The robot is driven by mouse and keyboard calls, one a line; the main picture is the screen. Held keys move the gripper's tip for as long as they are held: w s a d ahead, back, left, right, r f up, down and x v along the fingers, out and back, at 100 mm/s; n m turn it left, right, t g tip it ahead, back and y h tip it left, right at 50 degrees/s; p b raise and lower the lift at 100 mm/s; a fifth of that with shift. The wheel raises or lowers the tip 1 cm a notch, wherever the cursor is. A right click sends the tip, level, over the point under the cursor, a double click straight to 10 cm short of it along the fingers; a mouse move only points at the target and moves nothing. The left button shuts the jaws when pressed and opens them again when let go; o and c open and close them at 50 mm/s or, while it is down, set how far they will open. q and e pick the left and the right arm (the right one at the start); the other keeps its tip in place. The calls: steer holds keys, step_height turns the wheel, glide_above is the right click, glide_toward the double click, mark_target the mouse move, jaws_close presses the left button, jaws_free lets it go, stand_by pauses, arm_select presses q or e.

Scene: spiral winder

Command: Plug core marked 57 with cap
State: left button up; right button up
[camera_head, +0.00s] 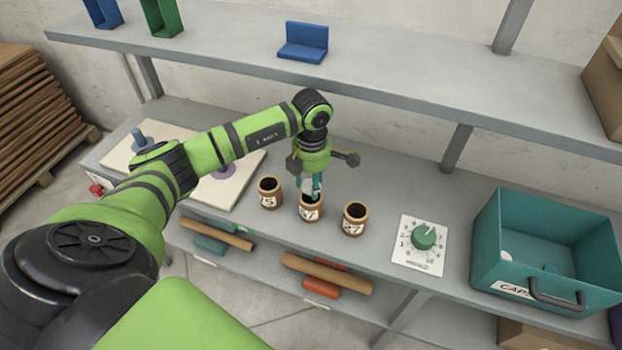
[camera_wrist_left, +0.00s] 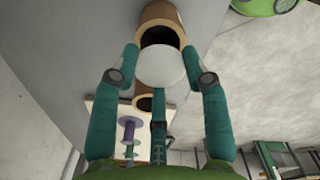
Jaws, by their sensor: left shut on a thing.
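Three brown cores stand in a row on the lower shelf: a left core (camera_head: 269,194), a middle core (camera_head: 311,212) and a right core (camera_head: 355,220). Their white labels are small; the left seems to end in 5, the other two in 7. My left gripper (camera_head: 314,188) points down right at the middle core's mouth. It is shut on a pale round cap, clear in the left wrist view (camera_wrist_left: 162,66) between the fingers, overlapping the edge of a core's dark opening (camera_wrist_left: 160,32). I cannot tell whether the cap touches the core. My right gripper is not in view.
A teal caps bin (camera_head: 548,240) stands at the right, with a pale cap inside. A dial panel (camera_head: 421,245) lies between it and the cores. A pale board with pegs (camera_head: 238,190) is at left. An upper shelf (camera_head: 400,80) runs behind.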

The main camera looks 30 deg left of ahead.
arm_select(q)
steer(key=shift+f+b, duration=0.5)
steer(key=shift+f, duration=0.45)
steer(key=shift+f+b, duration=0.45)
steer(key=o, duration=0.8)
steer(key=shift+r, duration=0.1)
step_height(320, 180, up, 12)
steer(key=shift+d+f, duration=0.1)
